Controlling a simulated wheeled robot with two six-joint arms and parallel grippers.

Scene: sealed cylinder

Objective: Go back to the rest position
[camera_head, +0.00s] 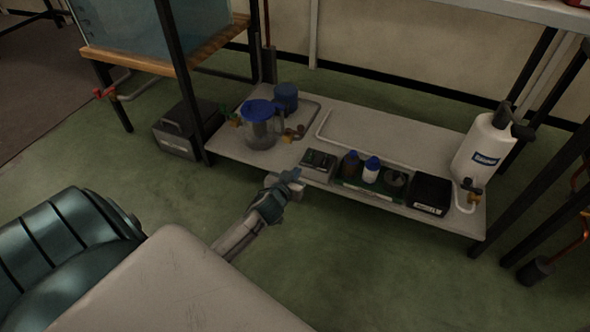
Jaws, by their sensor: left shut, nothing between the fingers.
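My left gripper (291,176) is shut and empty. It is at the front edge of a low grey shelf (375,130), left of a small dark device (319,160). From this view I cannot tell whether it touches the shelf edge. My left arm reaches up to it from the lower left. My right gripper is not in view.
On the shelf stand a clear jug with a blue lid (260,127), small bottles (371,169), a black box (429,193) and a white cylinder (484,147). A dark case (178,140) sits on the floor at left. Green floor (350,270) in front is clear.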

